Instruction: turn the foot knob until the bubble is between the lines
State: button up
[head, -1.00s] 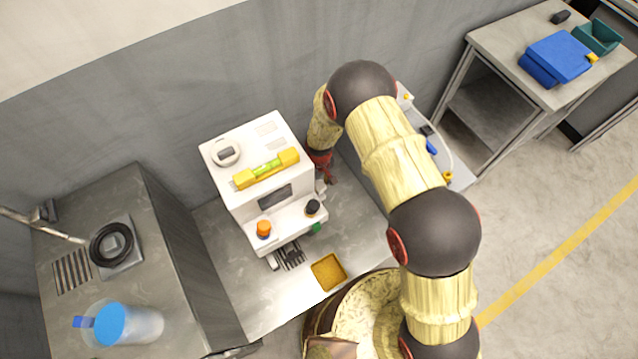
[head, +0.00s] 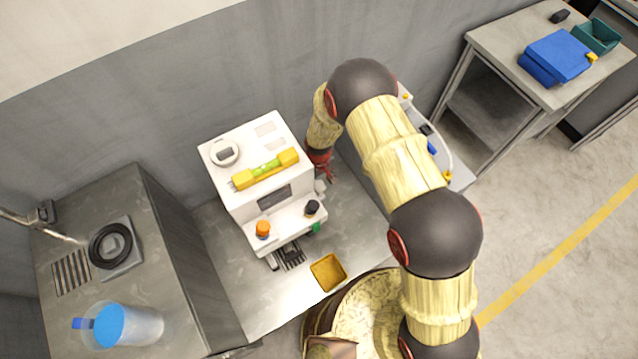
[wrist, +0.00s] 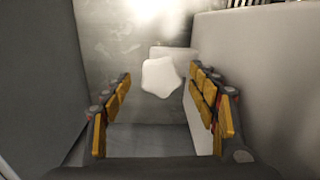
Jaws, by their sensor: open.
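The white machine (head: 240,205) stands on the steel bench, with a yellow spirit level (head: 265,170) on its top. The level's green vial shows, but the bubble and its lines are too small to read. My gripper (head: 323,172) is low at the machine's right side, beside a pale foot knob (head: 319,187). In the wrist view the white lobed foot knob (wrist: 161,77) lies ahead, between and beyond the fingertips. My gripper (wrist: 162,95) is open there, with its yellow-padded fingers apart and nothing between them.
The machine's side wall (wrist: 255,70) is close to the right finger in the wrist view; a grey wall (wrist: 38,80) is on the left.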

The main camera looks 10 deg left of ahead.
aim_at(319, 185)
notch_tip(319, 185, up, 11)
jog(key=shift+r, duration=0.15)
jog(key=shift+w, duration=0.1)
dwell(0.6)
